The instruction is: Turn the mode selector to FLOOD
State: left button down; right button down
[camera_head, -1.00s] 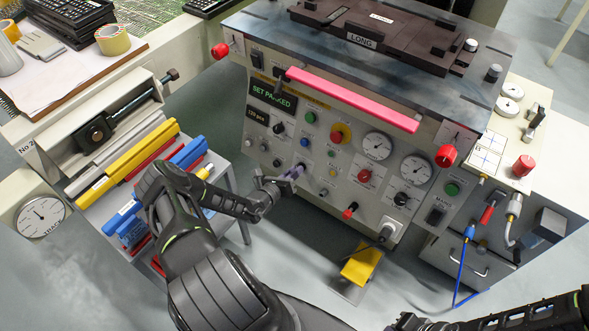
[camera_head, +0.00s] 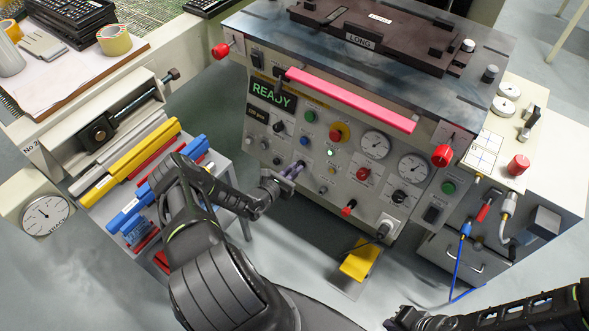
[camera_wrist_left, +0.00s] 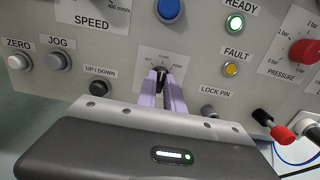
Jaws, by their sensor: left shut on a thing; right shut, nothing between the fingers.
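The mode selector (camera_wrist_left: 161,71) is a small black knob on a pale plate in the left wrist view. Small markings sit left, above and right of it, too fine to read surely. My left gripper (camera_head: 291,172) has its two lavender fingers (camera_wrist_left: 163,90) shut on this knob. The fingers hide most of the knob, so its exact pointing is hard to tell. The display (camera_head: 272,95) on the press front reads READY, and the green READY lamp (camera_wrist_left: 235,23) is lit. My right gripper (camera_head: 396,319) is shut and empty at the bottom edge of the head view.
Around the selector are a blue button (camera_wrist_left: 169,9), the amber FAULT lamp (camera_wrist_left: 231,69), the UP/DOWN button (camera_wrist_left: 100,88) and the LOCK PIN control (camera_wrist_left: 209,111). A pink bar (camera_head: 350,100) runs above the panel. A yellow pedal (camera_head: 359,262) is on the floor below.

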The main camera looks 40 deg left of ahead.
pick_arm(q)
jog(key=c, duration=1.5)
grip_release()
jog(key=shift+o, duration=0.2)
jog(key=p+v, duration=0.1)
jog(key=v, duration=0.6)
jog(key=shift+s, duration=0.4)
jog(key=shift+r, duration=0.1)
